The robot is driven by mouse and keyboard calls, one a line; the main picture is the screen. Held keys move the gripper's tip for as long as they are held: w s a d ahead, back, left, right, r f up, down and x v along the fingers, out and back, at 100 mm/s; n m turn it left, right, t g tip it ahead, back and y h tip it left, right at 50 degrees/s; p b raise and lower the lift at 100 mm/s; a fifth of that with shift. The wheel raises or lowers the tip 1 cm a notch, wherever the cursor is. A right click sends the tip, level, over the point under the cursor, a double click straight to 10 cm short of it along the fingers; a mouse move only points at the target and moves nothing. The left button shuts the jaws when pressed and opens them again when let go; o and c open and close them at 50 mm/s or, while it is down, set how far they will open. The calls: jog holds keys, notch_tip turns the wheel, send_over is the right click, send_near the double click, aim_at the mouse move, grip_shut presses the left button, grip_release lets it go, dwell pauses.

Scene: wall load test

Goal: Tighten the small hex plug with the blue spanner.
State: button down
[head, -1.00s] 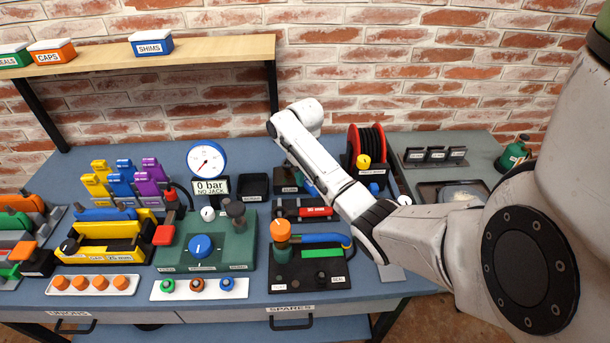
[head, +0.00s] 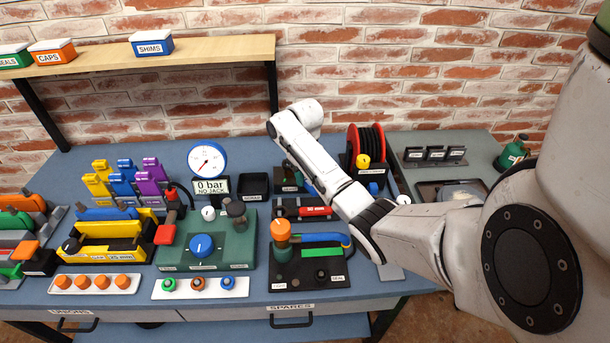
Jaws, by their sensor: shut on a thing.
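My white arm reaches from the right across the bench, and its elbow rises near the wall. My gripper is hidden behind the arm, so its fingers and anything between them do not show. A small blue piece (head: 311,189) shows beside the arm's left edge, at a dark holder. I cannot tell whether it is the blue spanner. A curved blue bar (head: 322,237) lies on a dark plate (head: 308,282) with an orange round knob (head: 281,232). I cannot make out the small hex plug for certain.
A green pump panel (head: 236,243) has a blue knob (head: 201,246). Its display (head: 210,187) reads 0 bar, NO JACK, below a round gauge (head: 207,159). A red hose reel (head: 370,145) stands behind my arm. A white strip (head: 182,292) with coloured caps lies in front.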

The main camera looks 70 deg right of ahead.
jog(key=shift+f+b, duration=0.75)
jog(key=shift+f, duration=0.65)
dwell(1.0)
jog(key=shift+w+a+r, duration=0.1)
dwell(0.3)
jog(key=shift+w+a+m+p, duration=0.4)
jog(key=shift+m+p, duration=0.25)
jog(key=shift+m, duration=0.05)
jog(key=shift+w+a+m+p, duration=0.4)
jog(key=shift+m+p, duration=0.2)
jog(key=shift+m, duration=0.1)
jog(key=shift+w+a+m+p, duration=0.4)
jog(key=shift+w+m, duration=0.35)
jog(key=shift+m, duration=0.3)
jog(key=shift+w+a+m+p, duration=0.3)
jog(key=shift+w+m, duration=0.4)
jog(key=shift+m, duration=0.35)
jog(key=shift+w+a+m+b, duration=0.15)
jog(key=shift+w+m+b, duration=0.1)
jog(key=shift+w+m, duration=0.7)
jog(key=shift+w+a+m+b, duration=0.1)
jog(key=shift+w+m+b, duration=0.1)
jog(key=shift+w+m, duration=0.7)
jog(key=shift+w+d+m+b, duration=0.2)
jog(key=shift+w+m+b, duration=0.9)
jog(key=shift+m, duration=0.65)
jog(key=shift+s+n+p, duration=0.3)
jog(key=shift+n+p, duration=0.1)
jog(key=shift+p, duration=0.05)
